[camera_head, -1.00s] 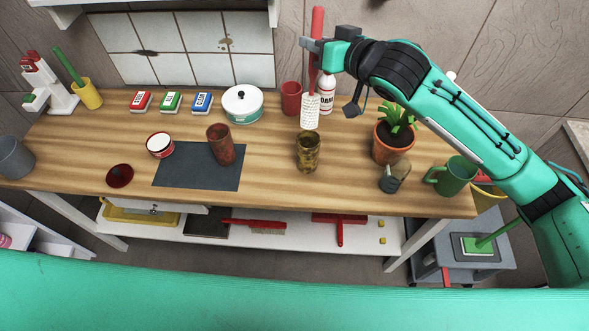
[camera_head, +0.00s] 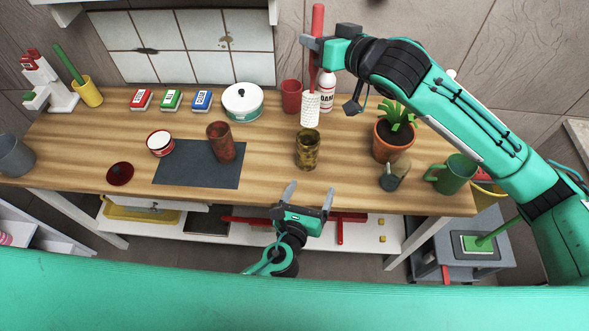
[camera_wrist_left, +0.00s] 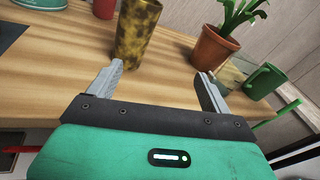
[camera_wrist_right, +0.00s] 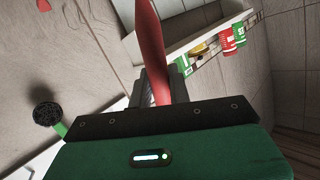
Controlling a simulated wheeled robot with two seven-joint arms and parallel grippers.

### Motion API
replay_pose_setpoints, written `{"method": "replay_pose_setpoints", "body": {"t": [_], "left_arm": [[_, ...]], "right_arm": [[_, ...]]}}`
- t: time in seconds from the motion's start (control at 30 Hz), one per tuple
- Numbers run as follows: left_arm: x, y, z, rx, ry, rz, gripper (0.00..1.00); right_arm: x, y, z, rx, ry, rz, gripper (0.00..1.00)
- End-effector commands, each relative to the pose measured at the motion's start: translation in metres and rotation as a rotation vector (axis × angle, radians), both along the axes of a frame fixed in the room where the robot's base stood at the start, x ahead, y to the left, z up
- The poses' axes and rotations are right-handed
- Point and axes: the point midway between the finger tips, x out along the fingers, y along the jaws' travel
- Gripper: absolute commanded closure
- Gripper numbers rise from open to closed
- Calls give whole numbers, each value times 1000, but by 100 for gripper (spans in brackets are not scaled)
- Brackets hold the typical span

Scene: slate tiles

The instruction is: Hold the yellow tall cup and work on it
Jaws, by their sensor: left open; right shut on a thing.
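The yellow tall cup (camera_head: 307,149), covered in dark brown blotches, stands upright on the wooden table. It also shows in the left wrist view (camera_wrist_left: 136,33), just beyond the fingers. My left gripper (camera_head: 309,193) is open and empty at the table's front edge, its fingers pointing toward the cup and not touching it. My right gripper (camera_head: 312,42) is shut on the red handle of a brush (camera_head: 317,22) with a white bristle head (camera_head: 311,108), held upright above the back of the table. The red handle also shows in the right wrist view (camera_wrist_right: 150,45).
A plant pot (camera_head: 391,142), a small jar (camera_head: 392,178) and a green mug (camera_head: 453,174) stand right of the cup. A red stained cup (camera_head: 221,142) stands on a dark mat (camera_head: 197,175) to the left. A red cup (camera_head: 291,96) and a white bottle (camera_head: 327,92) are behind.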

Motion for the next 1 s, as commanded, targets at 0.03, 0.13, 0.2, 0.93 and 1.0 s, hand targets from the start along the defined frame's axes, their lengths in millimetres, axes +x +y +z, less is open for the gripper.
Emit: {"method": "replay_pose_setpoints", "body": {"t": [0.03,0.13,0.2,0.93,1.0], "left_arm": [[12,11,8,41,-42,-2,17],[30,28,22,113,-111,-10,17],[37,35,28,148,-141,-13,17],[141,11,33,175,-165,-15,17],[148,8,32,175,-164,-15,17]], "right_arm": [[0,0,0,0,0,0,100],[0,0,0,0,0,0,100],[0,0,0,0,0,0,100],[0,0,0,0,0,0,100],[0,0,0,0,0,0,100]]}}
